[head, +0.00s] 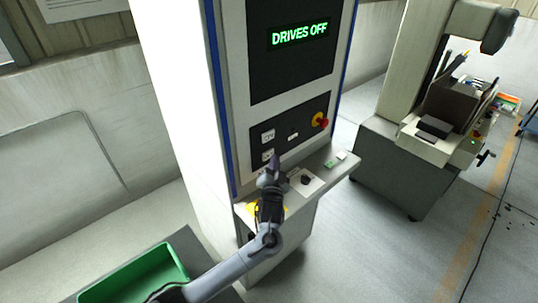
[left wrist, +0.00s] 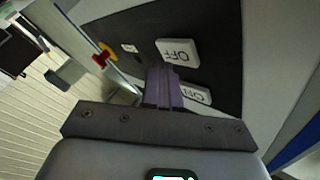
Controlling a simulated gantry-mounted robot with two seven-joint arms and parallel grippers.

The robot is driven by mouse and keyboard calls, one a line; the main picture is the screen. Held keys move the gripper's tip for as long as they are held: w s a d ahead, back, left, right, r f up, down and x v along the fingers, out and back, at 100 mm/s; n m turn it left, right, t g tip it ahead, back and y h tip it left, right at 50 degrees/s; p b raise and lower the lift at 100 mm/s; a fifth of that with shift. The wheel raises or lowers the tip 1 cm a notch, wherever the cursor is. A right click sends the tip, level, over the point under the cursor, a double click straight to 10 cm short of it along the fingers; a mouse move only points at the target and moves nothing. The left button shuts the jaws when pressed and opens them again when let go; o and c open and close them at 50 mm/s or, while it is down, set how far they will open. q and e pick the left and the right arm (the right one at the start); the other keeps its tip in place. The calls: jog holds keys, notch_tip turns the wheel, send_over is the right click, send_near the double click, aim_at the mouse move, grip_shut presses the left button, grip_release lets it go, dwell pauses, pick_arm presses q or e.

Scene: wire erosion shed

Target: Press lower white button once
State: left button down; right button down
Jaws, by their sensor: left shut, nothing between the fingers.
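The lower white button (head: 267,155) is on the black control panel (head: 286,148) of the tall cabinet, partly covered by my gripper in the head view. In the left wrist view, which shows the panel upside down, this button (left wrist: 178,52) is marked OFF. The other white button (head: 268,135), marked ON, is above it; it also shows in the left wrist view (left wrist: 196,95). My left gripper (head: 275,160) is shut and empty, with its fingertips beside the lower button. Whether they touch it I cannot tell. My right gripper is out of view.
A screen (head: 300,34) reads DRIVES OFF in green. A red emergency stop on yellow (head: 320,120) is right of the buttons. A ledge below carries a black knob (head: 305,180). A green bin (head: 135,275) is at lower left, and a machine (head: 400,160) stands at right.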

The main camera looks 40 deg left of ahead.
pick_arm(q)
jog(key=shift+d, duration=0.25)
jog(key=d, duration=0.1)
jog(key=d+p, duration=0.1)
jog(key=d, duration=0.3)
jog(key=shift+s+p, duration=0.25)
jog(key=shift+p, duration=0.05)
dwell(0.8)
